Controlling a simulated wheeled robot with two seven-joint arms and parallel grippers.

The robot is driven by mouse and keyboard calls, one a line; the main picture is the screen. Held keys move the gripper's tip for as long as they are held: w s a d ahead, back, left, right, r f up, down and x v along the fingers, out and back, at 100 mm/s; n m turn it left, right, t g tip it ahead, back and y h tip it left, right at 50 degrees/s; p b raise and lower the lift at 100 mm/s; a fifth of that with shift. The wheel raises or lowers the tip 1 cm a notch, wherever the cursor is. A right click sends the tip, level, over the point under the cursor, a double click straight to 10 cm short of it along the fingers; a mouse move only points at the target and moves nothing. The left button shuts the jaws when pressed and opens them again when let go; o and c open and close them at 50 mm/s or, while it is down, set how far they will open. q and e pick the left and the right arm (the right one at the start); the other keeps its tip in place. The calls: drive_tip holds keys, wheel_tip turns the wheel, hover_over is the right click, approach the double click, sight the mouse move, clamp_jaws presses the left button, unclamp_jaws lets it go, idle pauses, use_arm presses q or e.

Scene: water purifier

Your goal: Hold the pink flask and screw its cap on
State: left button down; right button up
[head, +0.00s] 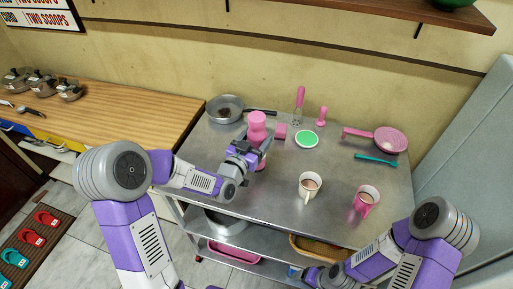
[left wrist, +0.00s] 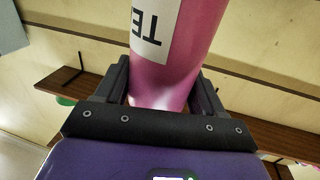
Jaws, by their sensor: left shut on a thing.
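The pink flask (head: 257,128) stands upright on the metal table in the head view. My left gripper (head: 256,154) is shut on its lower part from the front. In the left wrist view the flask (left wrist: 185,60), with a white label, sits between both fingers (left wrist: 165,95). A small pink block-like piece (head: 280,131) stands just right of the flask; I cannot tell if it is the cap. The flask's top is too small to make out. My right arm's end (head: 327,277) is low at the front, partly cut off, and its jaws cannot be made out.
A steel pan (head: 226,108) is left of the flask and a green-topped round dish (head: 306,139) right of it. The table's front middle is clear.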

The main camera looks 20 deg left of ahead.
use_arm(q)
drive_tip(key=shift+f+b, duration=0.4)
drive_tip(key=shift+f, duration=1.4)
drive_tip(key=shift+f+b, duration=0.2)
drive_tip(key=shift+b, duration=0.1)
drive_tip(key=shift+c, duration=0.6)
unclamp_jaws()
drive_tip(key=shift+r, duration=0.1)
